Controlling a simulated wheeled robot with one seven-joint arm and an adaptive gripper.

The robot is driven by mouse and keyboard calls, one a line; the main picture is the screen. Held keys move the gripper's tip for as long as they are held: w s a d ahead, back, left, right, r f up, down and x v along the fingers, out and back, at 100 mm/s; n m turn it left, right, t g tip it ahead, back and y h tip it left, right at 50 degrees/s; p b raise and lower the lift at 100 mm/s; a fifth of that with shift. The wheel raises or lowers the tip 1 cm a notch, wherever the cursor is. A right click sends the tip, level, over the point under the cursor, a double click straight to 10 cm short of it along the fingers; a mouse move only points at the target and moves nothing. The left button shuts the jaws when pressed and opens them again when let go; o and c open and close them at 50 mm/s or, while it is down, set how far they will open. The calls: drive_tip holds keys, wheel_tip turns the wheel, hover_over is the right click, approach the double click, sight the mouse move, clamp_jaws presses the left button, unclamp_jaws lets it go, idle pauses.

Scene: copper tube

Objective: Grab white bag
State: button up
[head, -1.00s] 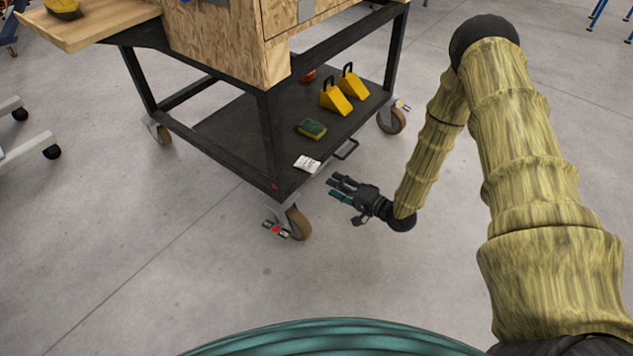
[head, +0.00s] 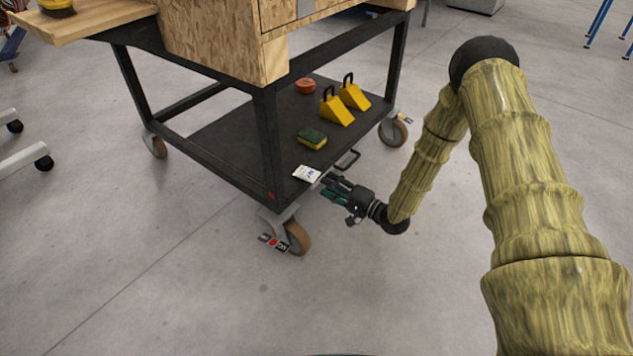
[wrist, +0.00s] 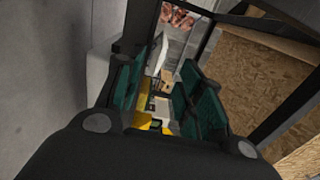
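The small white bag (head: 304,174) with dark print lies at the near right edge of the cart's black lower shelf in the head view. My gripper (head: 326,188) is just right of and slightly below it in that view, with its fingers pointing left toward the shelf edge. I cannot tell whether a fingertip touches the bag. In the wrist view, the two green-padded fingers of my gripper (wrist: 163,88) stand apart, with no held object clear between them. A pale shape beside the left finger there may be the bag, but I cannot tell.
The lower shelf (head: 222,137) also bears a green-yellow sponge (head: 312,138), two yellow wedges (head: 337,108) and an orange-red round item (head: 306,86). A black handle (head: 348,160) sticks out at the shelf edge. A black cart post (head: 269,140) stands left of the bag. Open floor lies in front.

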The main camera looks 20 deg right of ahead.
sight(316, 178)
drive_tip(key=shift+b+x, duration=0.45)
drive_tip(key=shift+x, duration=2.1)
clamp_jaws()
wheel_tip(316, 178, up, 3)
drive_tip(key=shift+f+p, duration=0.2)
drive_tip(key=shift+p, duration=0.85)
